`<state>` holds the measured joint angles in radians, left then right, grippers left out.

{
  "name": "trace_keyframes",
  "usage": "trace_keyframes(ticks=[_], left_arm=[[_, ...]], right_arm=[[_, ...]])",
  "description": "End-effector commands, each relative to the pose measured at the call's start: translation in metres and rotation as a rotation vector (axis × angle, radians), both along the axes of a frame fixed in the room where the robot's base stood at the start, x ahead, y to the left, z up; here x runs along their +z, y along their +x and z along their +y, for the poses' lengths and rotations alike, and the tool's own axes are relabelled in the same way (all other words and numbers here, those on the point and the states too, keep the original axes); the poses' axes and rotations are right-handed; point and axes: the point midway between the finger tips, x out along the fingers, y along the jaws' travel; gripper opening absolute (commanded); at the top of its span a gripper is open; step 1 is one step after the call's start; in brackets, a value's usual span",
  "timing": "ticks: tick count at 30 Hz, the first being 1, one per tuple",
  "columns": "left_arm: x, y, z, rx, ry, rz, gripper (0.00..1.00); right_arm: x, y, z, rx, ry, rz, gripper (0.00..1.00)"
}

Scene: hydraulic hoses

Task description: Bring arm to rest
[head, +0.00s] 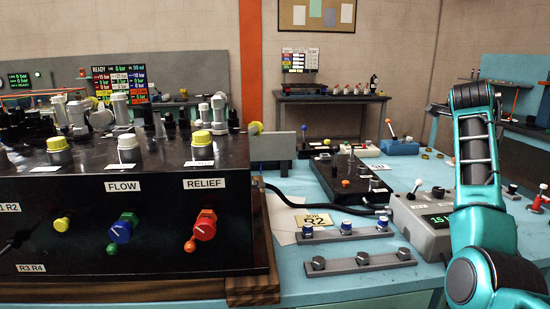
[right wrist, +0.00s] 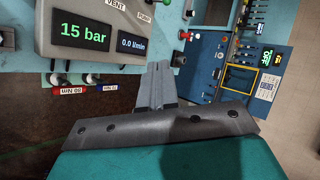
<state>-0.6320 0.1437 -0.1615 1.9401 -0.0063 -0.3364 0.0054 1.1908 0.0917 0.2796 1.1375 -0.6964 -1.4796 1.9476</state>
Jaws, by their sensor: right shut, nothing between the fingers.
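My right arm (head: 478,190), teal and dark grey, rises at the right side of the head view; its gripper cannot be made out there. In the right wrist view my right gripper (right wrist: 160,85) shows its grey fingers together, with nothing between them. Beyond the fingertips are the side of a bench and a blue panel. My left arm and gripper are in neither view.
A grey box with a display (head: 425,220) stands on the blue bench close beside my right arm; its 15 bar screen (right wrist: 83,33) shows in the wrist view. A black console (head: 120,225) with FLOW and RELIEF knobs fills the left. Knob strips (head: 345,232) lie between.

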Motion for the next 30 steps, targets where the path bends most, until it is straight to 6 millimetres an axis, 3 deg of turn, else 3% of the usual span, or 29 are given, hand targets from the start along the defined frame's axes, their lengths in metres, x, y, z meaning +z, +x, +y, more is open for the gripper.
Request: trace_keyframes(ticks=[1,8,14,20,24,30], left_arm=[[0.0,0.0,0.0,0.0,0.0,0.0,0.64],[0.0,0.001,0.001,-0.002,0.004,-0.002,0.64],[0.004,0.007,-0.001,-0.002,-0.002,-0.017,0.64],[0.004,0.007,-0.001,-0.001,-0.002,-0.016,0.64],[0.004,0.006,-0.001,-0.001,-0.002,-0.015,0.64],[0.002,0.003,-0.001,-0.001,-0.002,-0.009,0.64]], right_arm=[[0.0,0.0,0.0,0.0,0.0,0.0,0.0],[-0.072,-0.018,0.013,0.183,-0.119,0.191,0.0],[-0.146,-0.049,0.036,0.423,-0.246,0.397,0.0],[-0.225,-0.105,0.075,0.767,-0.395,0.636,0.0],[-0.273,-0.154,0.108,1.041,-0.492,0.782,0.0],[-0.322,-0.24,0.16,1.465,-0.617,0.932,0.0]])
